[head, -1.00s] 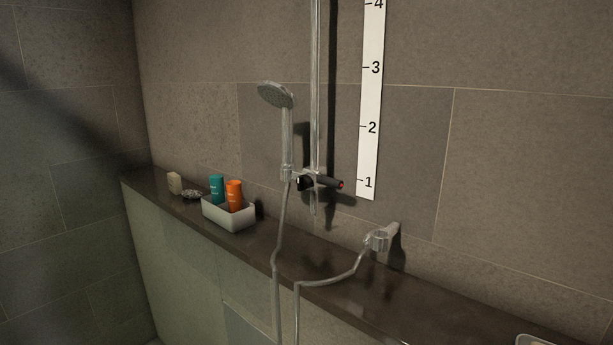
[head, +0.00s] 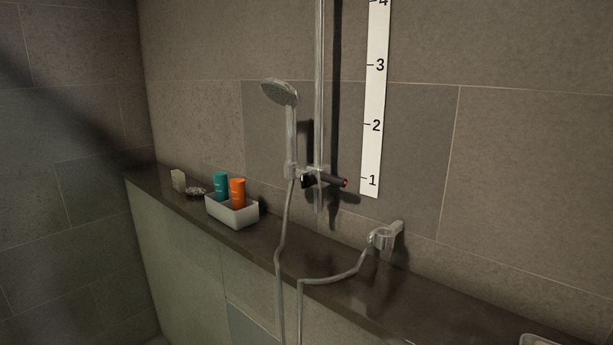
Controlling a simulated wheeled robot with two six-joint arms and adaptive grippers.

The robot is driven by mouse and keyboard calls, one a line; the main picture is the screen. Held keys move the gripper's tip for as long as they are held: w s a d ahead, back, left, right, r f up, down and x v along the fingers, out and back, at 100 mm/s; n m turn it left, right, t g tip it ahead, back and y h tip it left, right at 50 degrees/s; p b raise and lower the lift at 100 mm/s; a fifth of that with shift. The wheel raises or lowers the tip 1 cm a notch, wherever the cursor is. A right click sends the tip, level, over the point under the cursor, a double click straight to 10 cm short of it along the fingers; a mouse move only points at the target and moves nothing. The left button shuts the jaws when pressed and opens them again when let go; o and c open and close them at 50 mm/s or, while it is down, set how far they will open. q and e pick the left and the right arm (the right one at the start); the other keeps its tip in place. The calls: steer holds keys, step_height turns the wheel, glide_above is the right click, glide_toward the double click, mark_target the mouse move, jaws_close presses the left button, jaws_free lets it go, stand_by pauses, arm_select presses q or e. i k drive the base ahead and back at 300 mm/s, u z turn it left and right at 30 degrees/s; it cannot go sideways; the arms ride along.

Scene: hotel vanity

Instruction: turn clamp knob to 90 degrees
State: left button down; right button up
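The clamp knob (head: 333,180) is a short black cylinder with a red mark on its end. It sticks out to the right of the clamp on the vertical chrome rail (head: 319,90), near the rail's lower end. The hand shower (head: 280,93) stands upright in the clamp's holder to the left of the rail, its head tilted left. The clamp sits close to the 1 mark of the white scale strip (head: 373,125). Neither of my grippers is in view, and nothing touches the knob.
A dark stone ledge (head: 290,250) runs along the wall below the rail. A white tray (head: 232,215) holds a teal bottle (head: 221,185) and an orange bottle (head: 238,193). The hose (head: 281,255) hangs over the ledge from the wall outlet (head: 383,238). The space before the rail is clear.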

mark_target(308, 179)
steer(key=u, duration=0.8)
steer(key=i, duration=0.6)
steer(key=u, duration=0.45)
steer(key=k, duration=1.25)
steer(key=z, duration=1.2)
steer(key=i, duration=0.5)
steer(key=z, duration=0.05)
